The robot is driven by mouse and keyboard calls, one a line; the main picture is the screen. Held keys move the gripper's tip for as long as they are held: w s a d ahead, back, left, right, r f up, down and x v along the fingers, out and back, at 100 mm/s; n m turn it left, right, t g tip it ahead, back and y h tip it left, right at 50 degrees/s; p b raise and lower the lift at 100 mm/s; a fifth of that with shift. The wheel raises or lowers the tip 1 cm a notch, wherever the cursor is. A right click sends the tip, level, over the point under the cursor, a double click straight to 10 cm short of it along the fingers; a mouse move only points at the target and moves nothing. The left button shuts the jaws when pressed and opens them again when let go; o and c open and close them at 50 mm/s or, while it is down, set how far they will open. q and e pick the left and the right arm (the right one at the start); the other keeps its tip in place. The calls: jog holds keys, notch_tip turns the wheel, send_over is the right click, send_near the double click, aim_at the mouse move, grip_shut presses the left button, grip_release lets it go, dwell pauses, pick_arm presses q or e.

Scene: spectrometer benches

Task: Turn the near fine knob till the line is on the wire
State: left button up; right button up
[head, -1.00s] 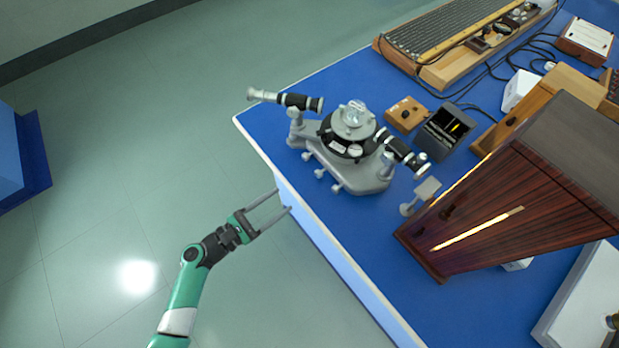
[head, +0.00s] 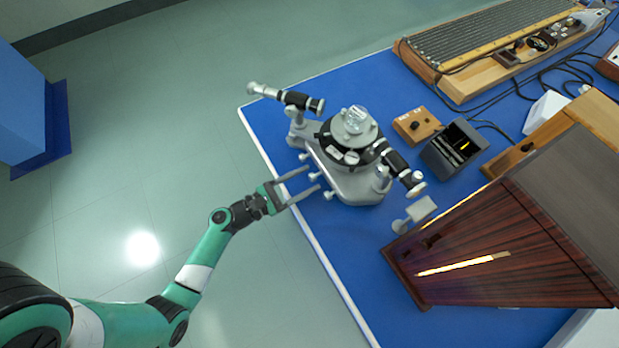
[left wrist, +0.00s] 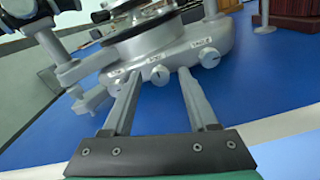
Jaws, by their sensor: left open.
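The grey spectrometer (head: 352,186) stands at the bench's front edge. Three small pale knobs stick out of its base towards my left arm: a far one (head: 303,157), a middle one and a near one (head: 328,196). In the left wrist view the middle knob (left wrist: 159,75) appears between my fingertips, with no clear contact. Its neighbours (left wrist: 117,85) and (left wrist: 208,58) lie outside the fingers. The knob labels are too blurred to read surely. My left gripper (head: 314,177) is open and empty.
A wooden control box (head: 417,125) stands behind the spectrometer. The blue bench top (head: 340,260) is clear near the front edge.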

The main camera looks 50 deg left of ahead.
pick_arm(q)
grip_shut()
jog(key=shift+f+m, duration=0.1)
jog(key=shift+m, duration=0.3)
jog(key=m+b, duration=0.3)
jog(key=m, duration=0.2)
jog(key=shift+f, duration=0.1)
jog(key=m+b, duration=0.3)
jog(key=m, duration=0.3)
dwell(0.5)
grip_release()
dwell(0.4)
